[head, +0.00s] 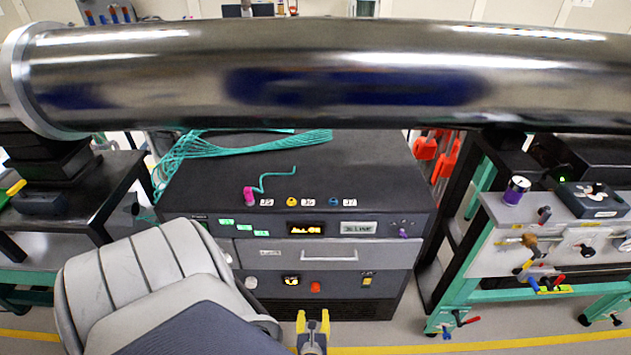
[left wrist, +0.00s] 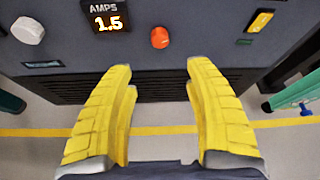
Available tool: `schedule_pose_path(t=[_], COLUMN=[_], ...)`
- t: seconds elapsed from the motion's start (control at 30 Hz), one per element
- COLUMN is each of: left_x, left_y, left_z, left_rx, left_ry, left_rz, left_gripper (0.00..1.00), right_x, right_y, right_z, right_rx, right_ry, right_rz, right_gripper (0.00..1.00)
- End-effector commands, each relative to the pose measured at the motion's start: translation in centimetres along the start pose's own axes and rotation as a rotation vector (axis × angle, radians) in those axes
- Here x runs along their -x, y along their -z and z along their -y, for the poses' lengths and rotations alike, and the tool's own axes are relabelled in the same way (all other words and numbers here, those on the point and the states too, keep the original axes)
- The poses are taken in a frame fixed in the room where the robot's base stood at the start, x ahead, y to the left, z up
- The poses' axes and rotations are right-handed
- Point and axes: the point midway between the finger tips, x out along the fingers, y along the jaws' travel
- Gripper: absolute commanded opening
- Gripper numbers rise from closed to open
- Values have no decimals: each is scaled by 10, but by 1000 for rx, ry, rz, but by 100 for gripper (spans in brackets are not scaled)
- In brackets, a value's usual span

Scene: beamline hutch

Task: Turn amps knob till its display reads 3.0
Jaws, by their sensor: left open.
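The amps display (left wrist: 107,20) reads 1.5 in the left wrist view; it is a small lit square in the head view (head: 291,281). An orange knob (left wrist: 159,37) sits right of the display, low on the dark panel; it also shows in the head view (head: 315,287). A white knob (left wrist: 27,30) sits left of the display. Which knob is the amps one is not labelled clearly. My left gripper (head: 313,325) has yellow fingers, open and empty. In the left wrist view its fingers (left wrist: 160,80) spread below and either side of the orange knob, apart from it.
The cabinet (head: 330,170) carries a drawer handle (head: 330,256), an amber display (head: 305,229) and a yellow switch (head: 367,280). A large metal pipe (head: 330,70) crosses above. A teal-framed bench (head: 480,283) stands right. Teal cable (head: 245,149) lies on top. Floor ahead of the panel is clear.

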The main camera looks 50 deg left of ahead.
Motion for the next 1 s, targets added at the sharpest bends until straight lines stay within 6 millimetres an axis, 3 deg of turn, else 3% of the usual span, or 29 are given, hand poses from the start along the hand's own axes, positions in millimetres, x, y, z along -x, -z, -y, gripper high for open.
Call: schedule_pose_path(t=[0.5, 0.8, 1.0], left_x=[-87, -121, -134], left_y=[-1, -1, 2], left_z=[1, 0, 1], left_rx=[0, 1, 1], left_ry=[-1, -2, 0], left_rz=[2, 1, -1], left_gripper=[53, 53, 53], right_x=[0, 0, 0], right_y=[0, 0, 0], right_z=[0, 0, 0], right_rx=[0, 0, 0], right_ry=[0, 0, 0], right_rz=[0, 0, 0], right_gripper=[100, 100, 100])
